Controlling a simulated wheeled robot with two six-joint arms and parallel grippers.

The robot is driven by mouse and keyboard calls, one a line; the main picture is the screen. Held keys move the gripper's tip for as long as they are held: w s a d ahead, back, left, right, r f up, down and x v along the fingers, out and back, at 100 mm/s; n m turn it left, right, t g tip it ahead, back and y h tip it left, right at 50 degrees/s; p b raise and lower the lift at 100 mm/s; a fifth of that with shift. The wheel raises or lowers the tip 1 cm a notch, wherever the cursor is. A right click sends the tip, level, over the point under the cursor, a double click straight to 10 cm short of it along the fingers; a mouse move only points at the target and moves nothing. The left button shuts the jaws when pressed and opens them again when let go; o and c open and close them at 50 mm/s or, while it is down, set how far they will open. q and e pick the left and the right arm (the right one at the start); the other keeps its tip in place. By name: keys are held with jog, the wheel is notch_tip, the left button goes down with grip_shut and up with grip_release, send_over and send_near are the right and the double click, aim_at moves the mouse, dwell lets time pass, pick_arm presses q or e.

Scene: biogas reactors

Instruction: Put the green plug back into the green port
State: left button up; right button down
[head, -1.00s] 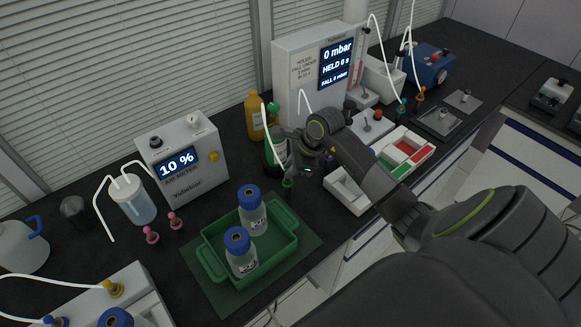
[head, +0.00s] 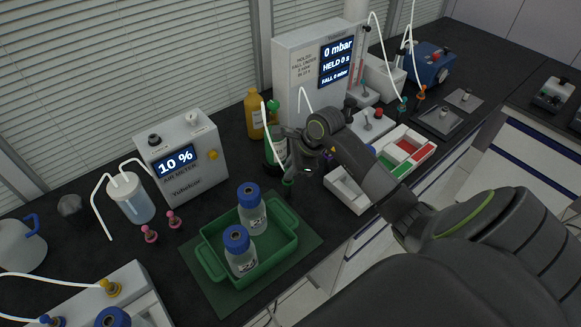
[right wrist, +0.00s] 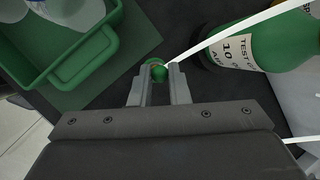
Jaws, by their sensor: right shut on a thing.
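My right gripper (head: 289,167) points down in front of the green bottle (head: 270,153). In the right wrist view its fingers (right wrist: 160,74) are shut on the green plug (right wrist: 158,73), a small rounded green piece. A wider green rim (right wrist: 151,62) shows just past the plug; I cannot tell whether it is the green port or part of the plug. In the head view a dark green piece (head: 288,184) shows below the fingertips, close to the bench. I cannot tell whether plug and port are joined. My left gripper is not in view.
A green tray (head: 209,262) with two blue-capped bottles stands left of my right gripper. The white tube (right wrist: 225,40) crosses in front of the green bottle. An open white box (head: 345,194) and the pressure unit (head: 298,90) are close by. Two pink plugs (head: 151,235) stand further left.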

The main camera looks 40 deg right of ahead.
jog(key=c, duration=1.3)
grip_release()
jog(key=b+v, duration=0.4)
jog(key=v, duration=1.3)
jog(key=shift+r, duration=0.2)
jog(key=shift+s, duration=0.15)
